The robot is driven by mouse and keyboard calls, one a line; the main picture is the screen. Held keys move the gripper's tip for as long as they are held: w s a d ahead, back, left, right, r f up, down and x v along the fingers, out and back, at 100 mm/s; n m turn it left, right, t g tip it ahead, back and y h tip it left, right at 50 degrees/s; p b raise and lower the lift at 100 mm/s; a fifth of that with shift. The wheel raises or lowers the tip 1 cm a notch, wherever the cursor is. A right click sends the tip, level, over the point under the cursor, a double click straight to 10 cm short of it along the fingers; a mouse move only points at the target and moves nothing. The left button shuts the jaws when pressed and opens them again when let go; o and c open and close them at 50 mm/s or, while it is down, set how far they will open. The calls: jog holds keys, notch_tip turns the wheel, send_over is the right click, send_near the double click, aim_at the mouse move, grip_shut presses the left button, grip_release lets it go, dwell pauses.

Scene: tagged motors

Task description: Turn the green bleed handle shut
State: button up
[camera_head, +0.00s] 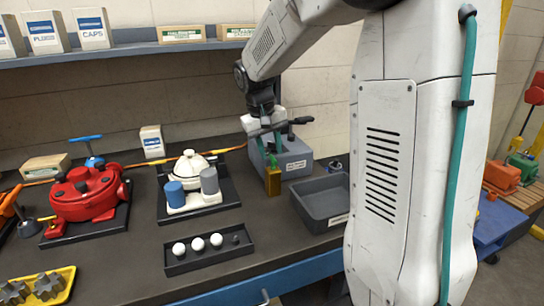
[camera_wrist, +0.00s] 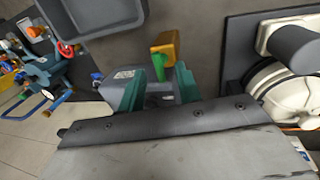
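My gripper (camera_head: 268,152) points down at the grey labelled block (camera_head: 297,164), at the back of the bench. In the wrist view its two green fingers (camera_wrist: 160,84) stand apart, with the top of the grey block (camera_wrist: 155,92) showing between them. A brass-yellow fitting (camera_head: 273,182) sits at the block's front, just below the fingertips; it also shows beyond the fingers in the wrist view (camera_wrist: 166,46). Contact between fingers and fitting cannot be told.
An empty grey tray (camera_head: 345,222) lies right of the block. A white motor (camera_head: 190,165) with blue and grey cylinders stands to the left on a black plate. A red motor (camera_head: 85,197) is farther left. A black rack (camera_head: 209,256) of small balls lies in front.

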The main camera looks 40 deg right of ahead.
aim_at(273, 163)
jog(key=shift+s+d+f, duration=0.1)
jog(key=shift+d+f, duration=0.05)
jog(key=shift+f, duration=0.55)
jog(key=shift+d+f, duration=0.1)
jog(key=shift+f, duration=0.6)
grip_shut()
